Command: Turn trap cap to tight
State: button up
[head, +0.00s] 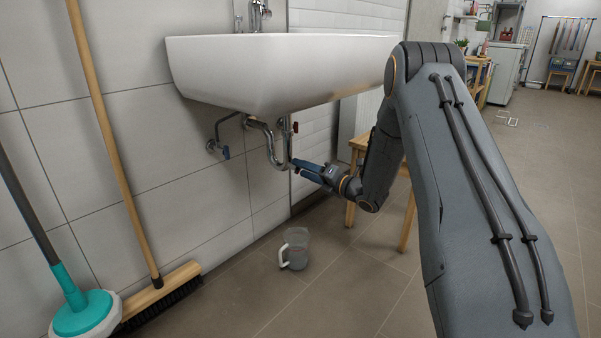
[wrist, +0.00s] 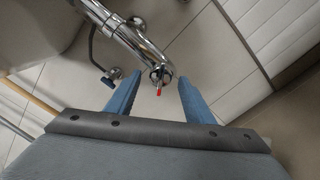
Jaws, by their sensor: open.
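The chrome drain trap (head: 271,150) hangs under the white sink in the head view. In the wrist view its pipe (wrist: 115,30) runs in from the top. Its round end, seemingly the trap cap (wrist: 160,75), lies between and slightly beyond my fingertips, with a small red mark (wrist: 159,91) on it. My gripper (head: 297,163) reaches in from the right, close by the trap; its two blue fingers stand apart on either side of the cap in the wrist view (wrist: 160,80). I cannot tell whether either finger touches it. The head view hides the cap's detail.
The sink (head: 270,75) overhangs the trap. A blue-handled valve (head: 226,153) is on the wall at left, and a red handle (head: 295,128) is near the drain. A clear jug (head: 296,248) stands on the floor below. A wooden stool (head: 352,160) is behind my arm.

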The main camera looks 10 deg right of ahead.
jog(key=shift+b+x, duration=0.35)
jog(key=shift+x, duration=0.85)
jog(key=shift+d, duration=0.1)
jog(key=c, duration=1)
jog(key=shift+c, duration=0.2)
